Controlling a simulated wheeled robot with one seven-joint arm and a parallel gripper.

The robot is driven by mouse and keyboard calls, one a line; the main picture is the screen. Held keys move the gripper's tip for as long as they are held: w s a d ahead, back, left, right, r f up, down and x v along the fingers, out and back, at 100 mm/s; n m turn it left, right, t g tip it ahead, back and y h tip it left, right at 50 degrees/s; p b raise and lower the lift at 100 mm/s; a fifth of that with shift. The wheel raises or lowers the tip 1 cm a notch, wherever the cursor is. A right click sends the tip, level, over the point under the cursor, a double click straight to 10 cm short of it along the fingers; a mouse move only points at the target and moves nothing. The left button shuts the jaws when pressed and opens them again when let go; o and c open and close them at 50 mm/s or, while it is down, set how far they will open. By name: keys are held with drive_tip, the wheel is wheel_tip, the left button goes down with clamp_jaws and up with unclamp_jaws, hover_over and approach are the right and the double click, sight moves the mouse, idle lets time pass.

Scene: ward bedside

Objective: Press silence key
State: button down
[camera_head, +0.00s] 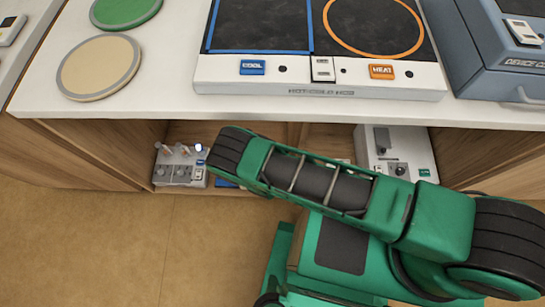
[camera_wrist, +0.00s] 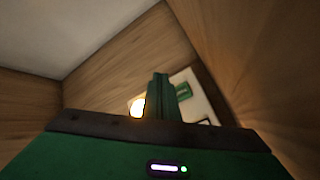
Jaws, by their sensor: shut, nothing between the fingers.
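No key marked silence can be made out in either view. In the wrist view my gripper (camera_wrist: 160,82) is shut and empty, its fingers pointing into a wooden compartment. Just behind the fingers is a pale panel (camera_wrist: 203,104) with a green label (camera_wrist: 183,92). A bright yellow-white glow (camera_wrist: 137,107) shows just left of the fingers. The fingers cover part of the panel, and I cannot tell whether they touch it. In the head view my arm reaches across the shelf opening below the counter, and my fingers are not visible there.
Under the counter (camera_head: 170,100) stand a small grey device with knobs (camera_head: 180,174) at left and a white device (camera_head: 417,145) at right. On top are a hot-and-cold station (camera_head: 320,88), a green disc (camera_head: 125,10), a tan disc (camera_head: 98,66) and a blue-grey case (camera_head: 490,60). Wooden walls close in the compartment.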

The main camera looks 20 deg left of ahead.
drive_tip(key=shift+f, duration=3.25)
drive_tip(key=shift+f, duration=0.1)
drive_tip(key=shift+f, duration=0.3)
drive_tip(key=shift+f, duration=0.35)
idle(0.4)
drive_tip(key=shift+r, duration=0.8)
drive_tip(key=shift+r, duration=2.5)
drive_tip(key=shift+s, duration=0.1)
